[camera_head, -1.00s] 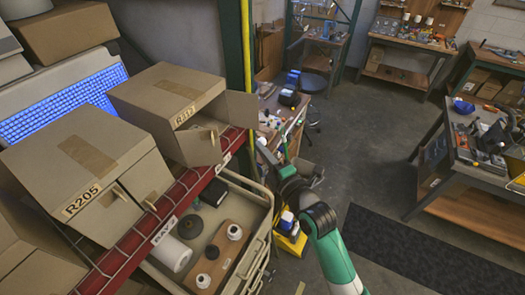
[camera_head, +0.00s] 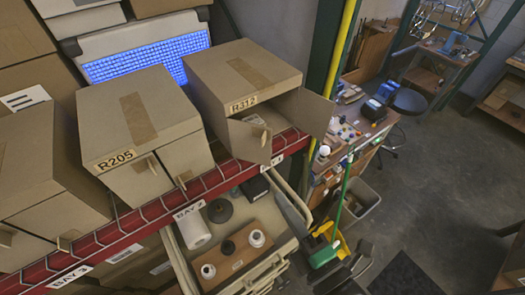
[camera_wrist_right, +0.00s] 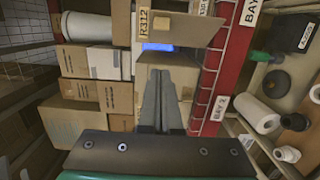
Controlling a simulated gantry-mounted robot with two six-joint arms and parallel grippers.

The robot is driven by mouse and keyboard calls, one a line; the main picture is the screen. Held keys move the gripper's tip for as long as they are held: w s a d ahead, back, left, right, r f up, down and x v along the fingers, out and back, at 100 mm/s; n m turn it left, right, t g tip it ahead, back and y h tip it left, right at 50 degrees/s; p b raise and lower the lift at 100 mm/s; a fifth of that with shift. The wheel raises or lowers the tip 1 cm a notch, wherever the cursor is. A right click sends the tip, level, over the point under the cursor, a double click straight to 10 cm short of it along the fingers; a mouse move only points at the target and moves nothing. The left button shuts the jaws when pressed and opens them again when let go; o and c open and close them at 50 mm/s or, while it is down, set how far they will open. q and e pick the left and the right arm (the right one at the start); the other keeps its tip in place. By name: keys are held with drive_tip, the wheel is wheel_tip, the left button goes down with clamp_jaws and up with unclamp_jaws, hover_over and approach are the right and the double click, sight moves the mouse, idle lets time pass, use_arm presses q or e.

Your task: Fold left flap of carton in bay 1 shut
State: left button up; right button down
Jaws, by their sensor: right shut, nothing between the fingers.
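The carton marked R312 (camera_head: 243,75) stands on the red-edged shelf, above the BAY 1 label (camera_head: 272,162). Its left flap (camera_head: 248,142) stands partly open with a small tab on it, and its right flap (camera_head: 310,111) is swung out wide. A dark gap between the flaps shows part of the inside. In the right wrist view the R312 label (camera_wrist_right: 144,24) and a flap (camera_wrist_right: 185,30) lie beyond the fingertips. My right gripper (camera_wrist_right: 162,72) is shut and empty, apart from the flap. My left gripper is not in view.
The R205 carton (camera_head: 138,120) stands to the left, its front flaps closed. A red shelf beam (camera_head: 150,215) runs below the cartons. Under it, a tray (camera_head: 285,255) holds a white roll and lamp parts. Open floor (camera_head: 430,200) lies to the right.

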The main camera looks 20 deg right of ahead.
use_arm(q)
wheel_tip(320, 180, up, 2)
drive_tip(key=shift+p, duration=1)
use_arm(e)
drive_tip(key=w+d, duration=0.2)
drive_tip(key=w, duration=1.1)
drive_tip(key=shift+d, duration=0.15)
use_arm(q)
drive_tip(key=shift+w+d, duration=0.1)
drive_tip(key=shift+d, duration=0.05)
use_arm(e)
drive_tip(key=shift+w, duration=0.1)
